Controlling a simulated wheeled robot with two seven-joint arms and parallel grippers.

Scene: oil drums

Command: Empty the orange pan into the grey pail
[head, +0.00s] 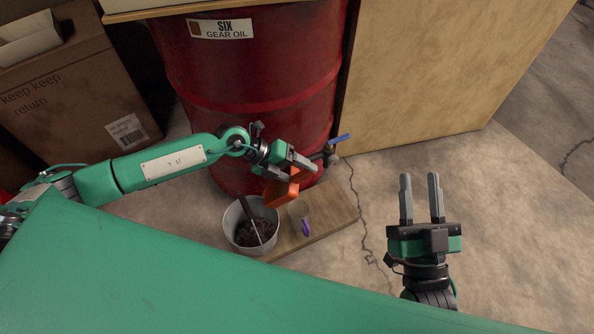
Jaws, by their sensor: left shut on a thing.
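The orange pan (282,192) hangs from my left gripper (301,173), which is shut on it. The pan is near the upper right of the grey pail's rim and looks tilted; I cannot see inside it. The grey pail (236,247) stands on the floor below, beside the wooden board. It holds dark, lumpy material, and a dark-handled tool leans in it. My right gripper (420,184) is open and empty over bare floor at the right, its fingers pointing away.
A red oil drum (250,80) stands behind, with a blue-handled tap (339,139). A wooden board (335,208) lies under it, with a pale cup and a purple item (306,227) on it. A cardboard box (70,105) is at left. Floor at right is clear.

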